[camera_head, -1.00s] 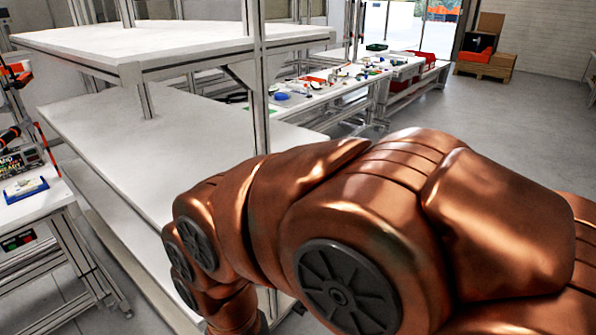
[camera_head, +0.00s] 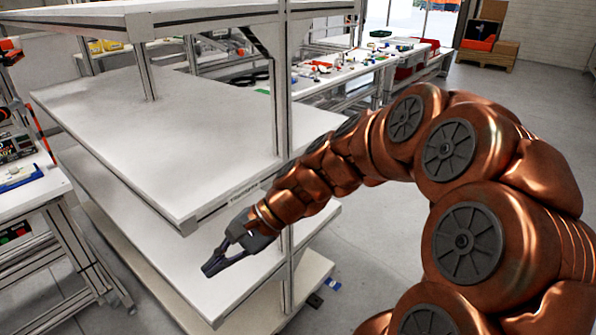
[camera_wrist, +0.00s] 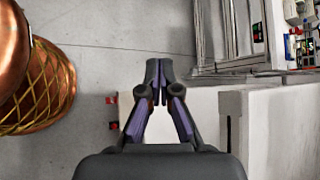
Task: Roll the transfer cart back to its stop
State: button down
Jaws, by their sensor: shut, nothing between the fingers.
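The transfer cart appears to be the tall white, several-shelved rack with grey metal posts (camera_head: 110,105) in the head view. Small dark lettering runs along the front edge of its middle shelf.
A white workbench (camera_head: 35,195) with small items stands close on the left. A long bench with parts (camera_head: 340,70) is behind the cart. Small blue and dark markers (camera_head: 333,284) lie on the floor by the cart's base. Grey floor (camera_head: 540,120) is open on the right.

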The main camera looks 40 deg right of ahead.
jog(key=w+d+m+t+b, duration=0.2)
jog(key=w+d+m+t, duration=0.3)
jog(key=d, duration=0.3)
jog(key=m+t+h+b, duration=0.5)
jog(key=m+t, duration=0.4)
jog(key=m, duration=0.6)
send_near(291, 158)
jog(key=shift+h, duration=0.4)
jog(key=x, duration=0.2)
jog(key=p+x, duration=0.1)
jog(key=x, duration=0.4)
jog(key=shift+w+a+p, duration=0.1)
jog(key=shift+a+p, duration=0.2)
jog(key=shift+w, duration=0.1)
